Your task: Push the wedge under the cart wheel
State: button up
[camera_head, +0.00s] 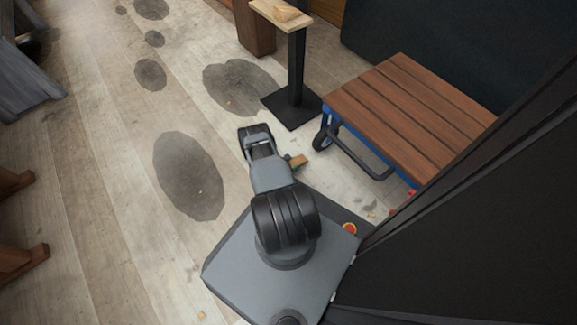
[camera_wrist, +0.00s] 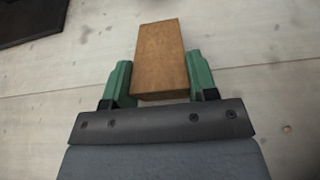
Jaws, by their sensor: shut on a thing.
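The wooden wedge (camera_wrist: 161,58) is a brown block between the two green fingers of my gripper (camera_wrist: 160,80) in the wrist view. The gripper is shut on it, and its far end sticks out past the fingertips over the pale floor. In the head view a small part of the wedge (camera_head: 299,161) shows beside my arm, short of the cart. The cart (camera_head: 410,112) has a brown slatted top and a blue frame. Its dark wheel (camera_head: 322,137) stands at the near left corner, to the right of and beyond the wedge. The wedge and wheel are apart.
A black post on a square base plate (camera_head: 291,108) stands just left of the cart, with a wooden board (camera_head: 281,13) on top. A dark bar (camera_head: 362,158) juts from the cart's near side. The plank floor (camera_head: 105,190) at left is open, with dark stains.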

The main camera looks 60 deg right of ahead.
jog(key=shift+f+b+x, duration=0.3)
jog(key=shift+b+x, duration=0.25)
jog(key=shift+x, duration=0.65)
jog(key=shift+s+d+r, duration=0.1)
jog(key=shift+d+r, duration=0.05)
jog(key=shift+d, duration=0.05)
jog(key=shift+s+d, duration=0.35)
jog(key=shift+d, duration=0.7)
jog(key=shift+s+d, duration=0.35)
jog(key=shift+d, duration=0.75)
jog(key=shift+s+d, duration=0.35)
jog(key=shift+d, duration=0.7)
jog(key=o, duration=1)
jog(key=shift+o, duration=0.2)
jog(key=p+v, duration=0.6)
jog(key=v, duration=0.7)
jog(key=shift+w+a, duration=0.15)
jog(key=shift+a, duration=0.2)
